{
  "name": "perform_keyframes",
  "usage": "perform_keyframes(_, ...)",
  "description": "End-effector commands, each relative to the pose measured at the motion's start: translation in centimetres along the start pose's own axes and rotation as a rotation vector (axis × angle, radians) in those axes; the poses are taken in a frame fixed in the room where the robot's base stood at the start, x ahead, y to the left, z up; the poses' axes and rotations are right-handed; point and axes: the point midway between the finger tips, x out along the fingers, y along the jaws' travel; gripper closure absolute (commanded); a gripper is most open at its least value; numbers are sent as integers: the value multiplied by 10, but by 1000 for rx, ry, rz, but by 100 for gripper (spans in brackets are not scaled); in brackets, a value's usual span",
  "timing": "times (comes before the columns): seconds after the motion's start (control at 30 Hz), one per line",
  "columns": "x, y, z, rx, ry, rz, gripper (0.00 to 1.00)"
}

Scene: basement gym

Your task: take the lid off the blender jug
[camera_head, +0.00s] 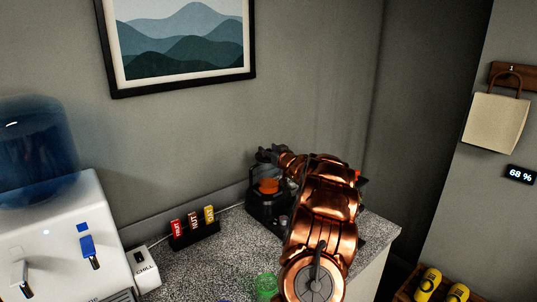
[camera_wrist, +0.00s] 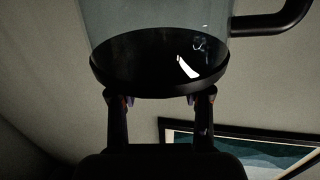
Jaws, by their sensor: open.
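The blender (camera_head: 268,208) stands at the back of the speckled counter, with a dark base and something orange showing in its jug. In the wrist view the jug (camera_wrist: 150,22) is clear, with a black handle (camera_wrist: 272,22) at the right, and appears upside down. Its round black lid (camera_wrist: 150,65) fills the middle of that view. My gripper (camera_wrist: 160,99) is open, its two fingertips apart at the lid's near edge; I cannot tell whether they touch it. In the head view my gripper (camera_head: 267,155) is small and dark at the jug's top, and my copper arm hides the blender's right side.
A rack (camera_head: 195,235) with red, brown and yellow packets stands left of the blender. A green item (camera_head: 265,286) is at the front, beside my arm. A water dispenser (camera_head: 60,235) is at the left. A framed picture (camera_head: 183,45) hangs on the wall above.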

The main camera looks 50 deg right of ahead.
Motion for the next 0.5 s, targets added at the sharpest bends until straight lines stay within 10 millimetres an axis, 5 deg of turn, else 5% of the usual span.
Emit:
perform_keyframes(0.3,5,0,0,0,1,0,52)
perform_keyframes(0.5,5,0,0,0,1,0,71)
